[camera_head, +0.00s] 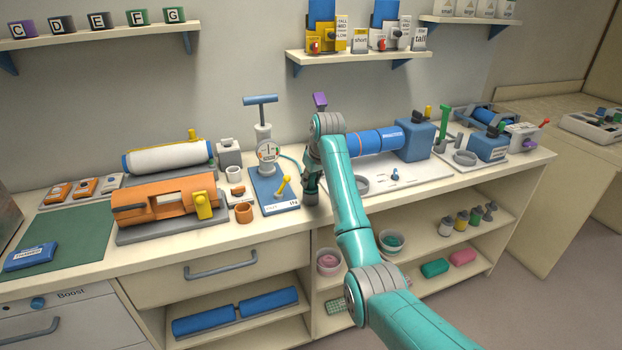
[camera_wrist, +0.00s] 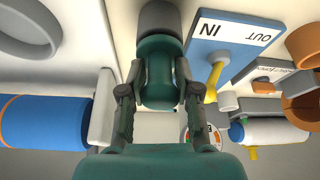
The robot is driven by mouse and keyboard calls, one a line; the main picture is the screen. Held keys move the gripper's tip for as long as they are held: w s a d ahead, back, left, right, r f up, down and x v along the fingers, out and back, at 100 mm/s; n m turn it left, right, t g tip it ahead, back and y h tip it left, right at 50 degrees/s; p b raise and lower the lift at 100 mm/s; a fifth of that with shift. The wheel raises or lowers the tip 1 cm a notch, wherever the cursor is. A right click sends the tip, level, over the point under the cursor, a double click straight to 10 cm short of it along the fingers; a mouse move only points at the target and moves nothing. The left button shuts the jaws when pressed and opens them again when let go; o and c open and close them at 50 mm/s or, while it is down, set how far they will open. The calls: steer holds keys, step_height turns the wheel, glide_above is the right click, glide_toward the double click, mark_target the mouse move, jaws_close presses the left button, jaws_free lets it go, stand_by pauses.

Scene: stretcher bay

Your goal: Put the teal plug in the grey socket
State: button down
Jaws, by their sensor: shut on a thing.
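My gripper (camera_head: 311,178) points down at the counter's front edge, between the blue pump board and the white plate. In the wrist view its two dark fingers (camera_wrist: 158,92) are closed on the teal plug (camera_wrist: 157,65), a rounded cylinder. A grey cylindrical piece, apparently the grey socket (camera_wrist: 161,16), lies in line with the plug's far end. In the head view the plug (camera_head: 310,185) shows small and dark under the gripper, with grey just below it. I cannot tell whether the plug's end is inside the grey piece or only against it.
The blue board (camera_head: 272,200) with a pump and yellow lever stands close on the left. The white plate (camera_head: 405,172) with a grey ring (camera_head: 355,184) and a blue cylinder (camera_head: 375,140) is on the right. An orange cup (camera_head: 243,213) stands further left.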

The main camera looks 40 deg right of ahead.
steer(key=shift+f, duration=0.2)
steer(key=c, duration=0.7)
jaws_free()
steer(key=shift+c, duration=0.2)
steer(key=v, duration=0.7)
steer(key=shift+s+r, duration=0.1)
steer(key=shift+r, duration=0.1)
